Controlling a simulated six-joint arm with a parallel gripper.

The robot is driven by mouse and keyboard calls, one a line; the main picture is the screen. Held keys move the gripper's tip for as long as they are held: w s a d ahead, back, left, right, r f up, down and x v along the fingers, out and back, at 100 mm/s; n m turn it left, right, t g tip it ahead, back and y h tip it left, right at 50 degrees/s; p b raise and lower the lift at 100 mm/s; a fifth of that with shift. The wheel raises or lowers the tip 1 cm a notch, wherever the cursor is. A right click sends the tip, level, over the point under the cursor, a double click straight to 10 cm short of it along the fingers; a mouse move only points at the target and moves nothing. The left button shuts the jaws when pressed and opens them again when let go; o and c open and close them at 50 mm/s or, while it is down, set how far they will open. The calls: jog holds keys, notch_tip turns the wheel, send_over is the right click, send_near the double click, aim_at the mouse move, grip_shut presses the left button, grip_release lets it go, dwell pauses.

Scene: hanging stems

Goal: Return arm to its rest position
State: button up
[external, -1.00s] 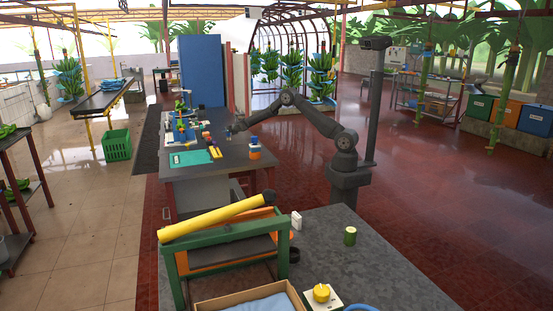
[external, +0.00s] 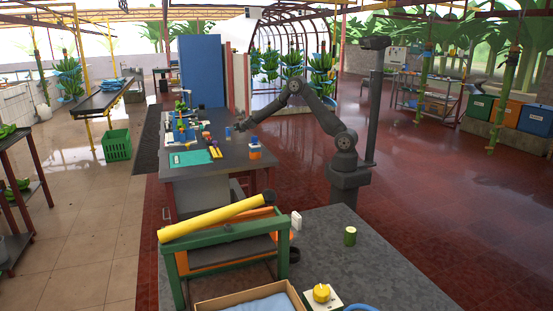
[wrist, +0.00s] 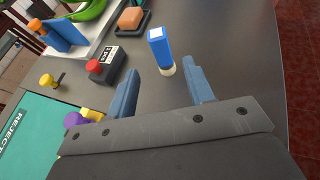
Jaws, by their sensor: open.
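My arm (external: 318,108) reaches from its dark pedestal over the grey work table (external: 215,180). My gripper (external: 238,126) is open above the table's right side. In the wrist view its two blue-grey fingers (wrist: 165,87) are spread with nothing between them. A small blue block-like thing with a white top (wrist: 160,48) stands upright on the table just beyond the fingertips, apart from them. It also shows in the external view (external: 228,131).
A teal reject mat (wrist: 35,130), a red-topped dark box (wrist: 103,62) and yellow and purple knobs lie left in the wrist view. An orange-and-blue bottle (external: 255,148) stands near the table's right edge. The near bench holds a green frame (external: 225,232).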

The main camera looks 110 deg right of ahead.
jog(key=x, duration=1)
jog(key=shift+w+d+f, duration=0.1)
jog(key=shift+d, duration=0.05)
notch_tip(320, 180, up, 4)
jog(key=shift+r, duration=0.1)
jog(key=s+d+r, duration=0.1)
jog(key=s+r, duration=0.6)
jog(key=s, duration=0.4)
jog(key=w+a+n+t+y, duration=0.1)
jog(key=w+a+n+t, duration=0.1)
jog(key=w+a, duration=1.5)
jog(key=w+a+n+t+y, duration=0.2)
jog(key=w+a, duration=1.4)
jog(key=a, duration=0.8)
jog(key=shift+w+r+n+t, duration=0.4)
jog(key=shift+n+t, duration=0.1)
jog(key=shift+t, duration=0.2)
jog(key=shift+o, duration=0.2)
